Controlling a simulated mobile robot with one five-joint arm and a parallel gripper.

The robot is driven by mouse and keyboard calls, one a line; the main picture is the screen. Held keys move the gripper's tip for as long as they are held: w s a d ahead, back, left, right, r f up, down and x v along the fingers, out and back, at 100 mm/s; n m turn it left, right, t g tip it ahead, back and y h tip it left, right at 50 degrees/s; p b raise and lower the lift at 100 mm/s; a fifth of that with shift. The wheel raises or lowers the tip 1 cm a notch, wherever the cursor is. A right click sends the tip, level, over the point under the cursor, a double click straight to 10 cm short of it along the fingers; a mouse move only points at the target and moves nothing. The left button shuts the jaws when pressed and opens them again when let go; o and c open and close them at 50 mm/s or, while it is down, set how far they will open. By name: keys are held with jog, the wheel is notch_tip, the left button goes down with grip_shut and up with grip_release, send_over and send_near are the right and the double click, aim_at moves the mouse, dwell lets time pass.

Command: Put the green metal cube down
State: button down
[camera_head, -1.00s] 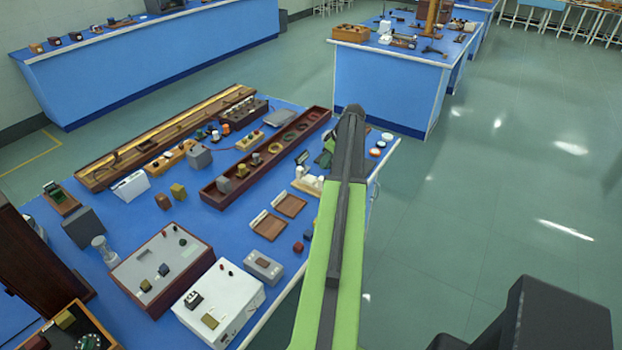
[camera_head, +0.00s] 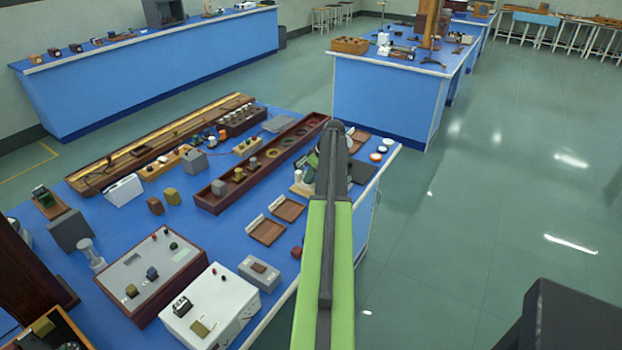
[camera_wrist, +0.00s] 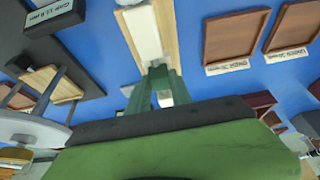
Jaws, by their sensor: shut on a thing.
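My gripper (camera_wrist: 160,84) shows in the wrist view as green fingers beyond a dark bar, shut on a small green piece, the green metal cube (camera_wrist: 158,72). The cube blends with the fingers, so its edges are hard to make out. The gripper is over the right part of the near blue bench (camera_head: 225,240), close to a pale block on a wooden base (camera_wrist: 143,35). In the head view my arm hides most of the gripper and the cube. I cannot tell whether the cube touches anything below.
Two brown trays (camera_head: 267,231) (camera_head: 287,209) with pale labels lie beside the gripper; they look empty. A dark mat (camera_head: 363,172) and small round dishes (camera_head: 382,149) lie on the other side. A long dark wooden rack (camera_head: 262,170) stands further left. Bare blue bench shows between objects.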

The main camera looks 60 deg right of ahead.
jog(key=shift+f, duration=0.15)
jog(key=c, duration=1.2)
grip_release()
jog(key=shift+o, duration=0.2)
jog(key=shift+r+p, duration=0.35)
jog(key=shift+r, duration=0.15)
jog(key=p+v, duration=1)
jog(key=v, duration=0.1)
jog(key=shift+s, duration=0.15)
jog(key=shift+r, duration=0.15)
